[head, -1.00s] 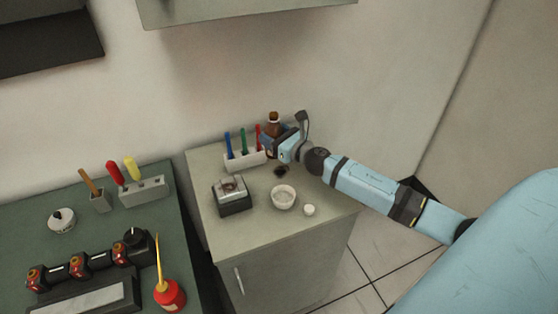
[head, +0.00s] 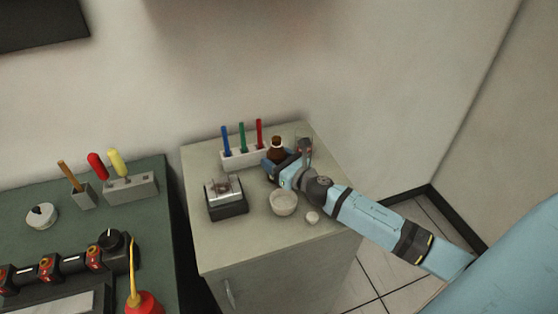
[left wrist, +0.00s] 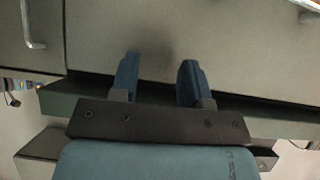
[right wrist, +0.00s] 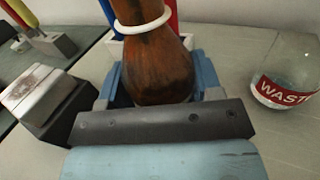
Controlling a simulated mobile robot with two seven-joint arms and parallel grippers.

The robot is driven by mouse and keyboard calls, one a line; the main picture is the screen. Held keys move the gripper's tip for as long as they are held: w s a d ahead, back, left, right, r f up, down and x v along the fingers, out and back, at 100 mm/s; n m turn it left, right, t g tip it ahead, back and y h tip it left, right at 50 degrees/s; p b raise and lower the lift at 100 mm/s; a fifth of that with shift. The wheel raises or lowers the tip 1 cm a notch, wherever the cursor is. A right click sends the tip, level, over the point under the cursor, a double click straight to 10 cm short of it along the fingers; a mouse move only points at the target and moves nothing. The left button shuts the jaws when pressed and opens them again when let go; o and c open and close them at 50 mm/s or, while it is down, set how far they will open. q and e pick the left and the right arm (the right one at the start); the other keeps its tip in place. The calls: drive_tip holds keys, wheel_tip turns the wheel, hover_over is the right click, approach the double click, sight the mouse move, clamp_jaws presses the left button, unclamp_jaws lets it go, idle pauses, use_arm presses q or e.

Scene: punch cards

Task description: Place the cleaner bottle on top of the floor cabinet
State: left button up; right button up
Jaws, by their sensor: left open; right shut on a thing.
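The cleaner bottle, brown with a white ring at its neck, shows in the head view (head: 277,146) and large in the right wrist view (right wrist: 155,62). My right gripper (head: 273,163) is shut around it, over the top of the floor cabinet (head: 240,245). The bottle looks upright. Its base is hidden, so I cannot tell whether it touches the top. My left gripper (left wrist: 158,82) is open and empty, facing grey cabinet fronts in the left wrist view.
A marker rack (head: 243,160), a grey-and-black device (head: 226,198), a white bowl (head: 284,203) and a small white lid (head: 312,217) stand on the cabinet. A glass jar marked WASTE (right wrist: 285,75) is beside the bottle. A green bench (head: 145,215) holds tools at left.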

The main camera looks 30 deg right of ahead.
drive_tip(key=shift+s+a+r, duration=0.1)
drive_tip(key=shift+a+r, duration=0.05)
drive_tip(key=o, duration=0.7)
drive_tip(key=shift+f, duration=0.25)
drive_tip(key=shift+c, duration=0.2)
drive_tip(key=o, duration=0.4)
drive_tip(key=shift+o, duration=0.2)
drive_tip(key=shift+r, duration=0.1)
